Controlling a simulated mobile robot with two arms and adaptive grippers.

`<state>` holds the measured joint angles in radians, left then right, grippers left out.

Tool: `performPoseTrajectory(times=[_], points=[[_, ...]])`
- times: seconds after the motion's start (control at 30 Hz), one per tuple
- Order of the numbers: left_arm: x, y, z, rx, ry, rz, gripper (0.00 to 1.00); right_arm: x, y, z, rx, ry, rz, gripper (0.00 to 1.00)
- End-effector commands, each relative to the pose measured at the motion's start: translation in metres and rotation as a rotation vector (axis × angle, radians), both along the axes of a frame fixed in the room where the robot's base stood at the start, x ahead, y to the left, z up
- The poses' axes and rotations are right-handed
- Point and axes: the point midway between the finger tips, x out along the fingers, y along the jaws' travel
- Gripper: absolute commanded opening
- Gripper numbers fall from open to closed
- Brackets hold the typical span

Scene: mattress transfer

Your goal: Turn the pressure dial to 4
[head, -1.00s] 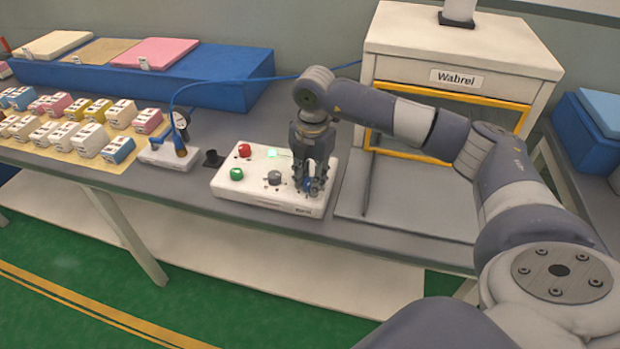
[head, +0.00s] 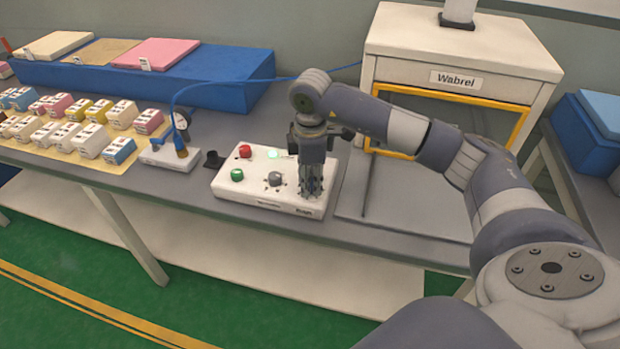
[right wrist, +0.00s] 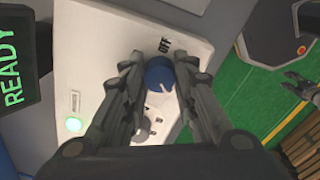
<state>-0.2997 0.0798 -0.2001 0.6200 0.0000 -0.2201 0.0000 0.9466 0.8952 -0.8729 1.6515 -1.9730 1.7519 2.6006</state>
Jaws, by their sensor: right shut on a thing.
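The white control box (head: 235,187) on the grey table carries a red button, a green button, a grey knob (head: 274,179) and a blue dial. In the right wrist view the blue dial (right wrist: 159,74) has a white pointer line slanting to the lower right. My right gripper (head: 311,190) points down at the box's right end and is shut on the blue dial; its fingers flank the dial in the right wrist view (right wrist: 160,76). The fingers hide the dial in the head view. I cannot read the dial's scale. A gripper, apparently my left one (right wrist: 299,86), shows small at that view's right edge.
A lit READY display (right wrist: 17,65) stands beside the box. A gauge unit (head: 170,155) with a blue hose and small cartons stand to the left. The Wabrel machine (head: 455,55) with its yellow frame stands behind right. A grey plate lies right of the box.

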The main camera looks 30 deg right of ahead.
Motion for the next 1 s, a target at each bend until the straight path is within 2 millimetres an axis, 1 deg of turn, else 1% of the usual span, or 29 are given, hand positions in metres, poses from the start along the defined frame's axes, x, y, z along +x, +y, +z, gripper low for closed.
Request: performPoseTrajectory(times=[0.03,0.3,0.73,0.77,0.8,0.83,1.0], points=[[0.0,0.0,0.0008,0.0,0.0,0.0,0.47,0.0016,-0.0012,0.0023,-0.002,-0.006,-0.022,0.03],[0.0001,0.0,0.0014,0.0,0.0,0.0,0.47,0.0016,-0.0016,0.0022,-0.001,-0.006,-0.083,0.03],[0.0001,0.0,0.0014,0.0,0.0,0.0,0.47,0.0016,-0.0016,0.0022,-0.002,-0.006,-0.089,0.03],[0.0001,0.0,0.0014,0.0,0.0,0.0,0.47,0.0016,-0.0016,0.0023,-0.002,-0.006,-0.089,0.33],[0.0001,0.0,0.0014,0.0,0.0,0.0,0.47,0.0015,-0.0014,0.0023,-0.001,-0.006,-0.088,0.42],[0.0001,0.0,0.0014,0.0,0.0,0.0,0.47,0.0015,-0.0013,0.0022,-0.001,-0.006,-0.088,0.47],[0.0001,0.0,0.0013,0.0,0.0,0.0,0.47,0.0008,-0.0007,0.0011,-0.001,-0.003,-0.087,0.47]])
